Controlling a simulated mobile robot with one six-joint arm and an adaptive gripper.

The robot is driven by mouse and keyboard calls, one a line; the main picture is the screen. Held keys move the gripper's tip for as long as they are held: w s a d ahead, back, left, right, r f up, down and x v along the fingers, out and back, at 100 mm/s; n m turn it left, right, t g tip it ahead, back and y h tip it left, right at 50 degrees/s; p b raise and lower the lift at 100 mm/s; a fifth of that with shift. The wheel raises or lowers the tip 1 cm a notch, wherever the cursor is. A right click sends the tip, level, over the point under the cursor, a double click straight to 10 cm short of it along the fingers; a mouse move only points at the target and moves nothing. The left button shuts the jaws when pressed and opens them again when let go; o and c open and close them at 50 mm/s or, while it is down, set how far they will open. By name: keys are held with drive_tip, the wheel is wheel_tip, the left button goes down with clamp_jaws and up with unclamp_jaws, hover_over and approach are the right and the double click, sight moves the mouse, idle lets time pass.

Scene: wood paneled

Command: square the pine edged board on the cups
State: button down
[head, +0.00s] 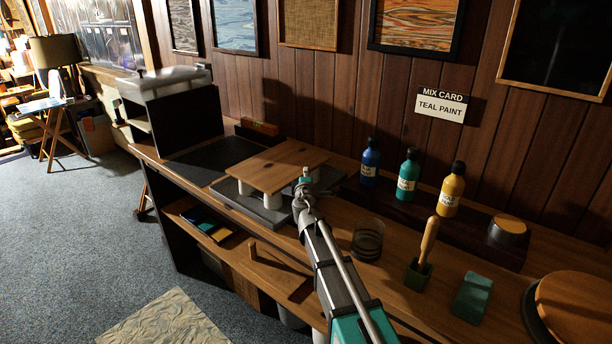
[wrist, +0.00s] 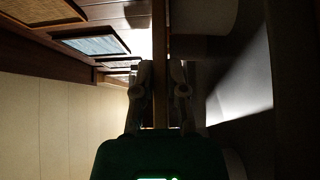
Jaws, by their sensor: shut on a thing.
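The pine edged board (head: 278,162) lies flat on short pale cups above a grey base (head: 259,211). Cups show under its front edge, one at the left (head: 245,187) and one at the front corner (head: 268,201). My gripper (head: 305,181) is at the board's near right edge. In the wrist view the board shows edge-on as a thin upright brown strip (wrist: 160,50), and my gripper (wrist: 160,85) is shut on it, one finger on each side. Cups farther under the board are hidden. I cannot tell how squarely the board sits.
Blue (head: 370,165), teal (head: 408,176) and yellow (head: 452,192) paint bottles stand behind, right of the board. A glass jar (head: 368,240), a brush in a green holder (head: 419,272) and a teal block (head: 472,297) stand on the right bench. A dark mat (head: 203,162) lies left.

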drive_tip(key=shift+f, duration=0.2)
drive_tip(key=c, duration=0.6)
unclamp_jaws()
drive_tip(key=o, duration=0.3)
drive_tip(key=shift+s, duration=0.2)
